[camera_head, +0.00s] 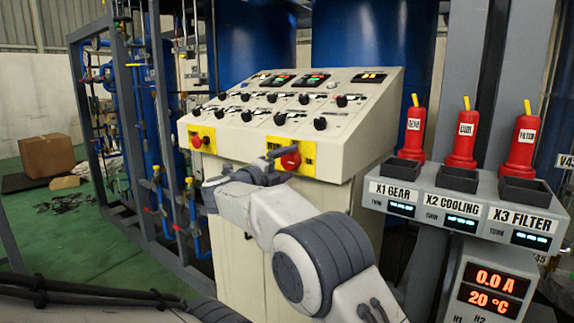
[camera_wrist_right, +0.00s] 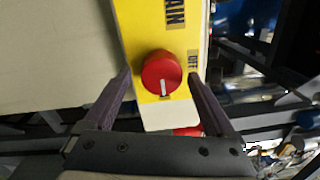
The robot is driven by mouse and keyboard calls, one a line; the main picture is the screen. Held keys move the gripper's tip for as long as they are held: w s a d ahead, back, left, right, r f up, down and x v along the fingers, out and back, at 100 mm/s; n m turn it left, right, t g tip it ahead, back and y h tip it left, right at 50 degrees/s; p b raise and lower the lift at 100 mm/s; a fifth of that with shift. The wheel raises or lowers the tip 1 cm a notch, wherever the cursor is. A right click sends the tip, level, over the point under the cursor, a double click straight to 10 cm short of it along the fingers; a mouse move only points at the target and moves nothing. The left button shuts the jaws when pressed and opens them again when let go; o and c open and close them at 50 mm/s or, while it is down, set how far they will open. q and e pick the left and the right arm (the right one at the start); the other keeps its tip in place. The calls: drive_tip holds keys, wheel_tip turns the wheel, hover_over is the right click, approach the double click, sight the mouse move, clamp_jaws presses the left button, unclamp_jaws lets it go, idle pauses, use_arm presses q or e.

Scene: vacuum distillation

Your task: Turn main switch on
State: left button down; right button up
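The main switch is a round red knob (camera_head: 291,158) on a yellow plate (camera_head: 307,150) on the front of the cream control console. In the right wrist view the knob (camera_wrist_right: 161,72) has a white mark at its lower edge. The plate (camera_wrist_right: 150,20) reads "MAIN", with "OFF" beside the knob at the right. My right gripper (camera_head: 272,165) is at the knob in the head view. In the wrist view its fingers (camera_wrist_right: 160,76) are apart, one on each side of the knob, with gaps visible. Whether they touch it cannot be told. My left gripper is not in view.
A second red knob (camera_head: 196,141) on a yellow plate sits left on the console (camera_head: 330,180). Several black knobs line the sloped panel above. At the right, red plugs (camera_head: 462,140) stand over a grey unit (camera_head: 455,205) with displays. A cardboard box (camera_head: 46,156) lies far left.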

drive_tip(key=shift+s+a, duration=0.1)
drive_tip(key=v, duration=1)
drive_tip(key=shift+b, duration=0.4)
drive_tip(key=shift+s+f, duration=0.1)
